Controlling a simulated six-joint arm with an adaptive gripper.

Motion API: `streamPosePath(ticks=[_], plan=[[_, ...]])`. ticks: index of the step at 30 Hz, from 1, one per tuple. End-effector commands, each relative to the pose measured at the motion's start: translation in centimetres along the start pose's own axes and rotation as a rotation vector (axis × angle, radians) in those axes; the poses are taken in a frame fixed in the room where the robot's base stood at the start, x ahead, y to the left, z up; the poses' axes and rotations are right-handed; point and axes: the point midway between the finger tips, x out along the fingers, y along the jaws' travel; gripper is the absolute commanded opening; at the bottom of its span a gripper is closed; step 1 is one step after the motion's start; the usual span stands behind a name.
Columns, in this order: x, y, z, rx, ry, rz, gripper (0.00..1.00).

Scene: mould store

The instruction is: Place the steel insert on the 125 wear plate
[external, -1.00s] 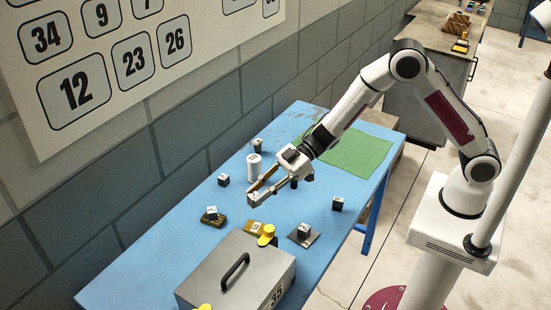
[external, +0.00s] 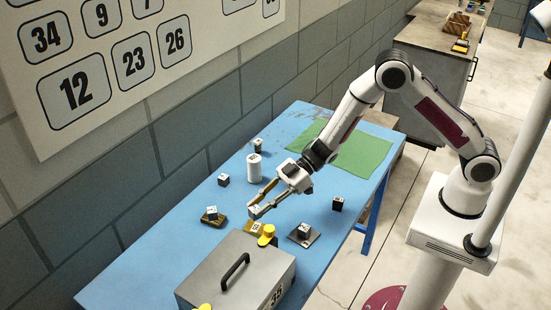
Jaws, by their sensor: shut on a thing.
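My gripper (external: 264,203) is shut on a small block with a white, marked top, which I take to be the steel insert (external: 256,211). It is held just above and behind a small brass-coloured plate (external: 249,228) with a pale label. The label is too small to read, so I cannot tell whether this is the 125 wear plate. A gap seems to remain between block and plate. Another brass-coloured plate (external: 220,222) bears a block (external: 212,212), and a dark plate (external: 315,238) bears another block (external: 304,231).
A grey lidded case (external: 210,281) with a handle stands in front; a yellow knob (external: 266,235) is close to the labelled plate. A white cylinder (external: 254,168) and loose blocks (external: 224,180), (external: 258,146), (external: 338,203) stand around. A green mat (external: 355,150) is clear.

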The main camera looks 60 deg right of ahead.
Motion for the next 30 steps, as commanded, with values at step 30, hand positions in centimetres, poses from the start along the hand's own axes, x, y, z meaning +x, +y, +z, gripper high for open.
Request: streamPosePath(ticks=[30], plan=[[1.7, 0.1, 4.0, 0.001, 0.002, 0.001, 0.0]])
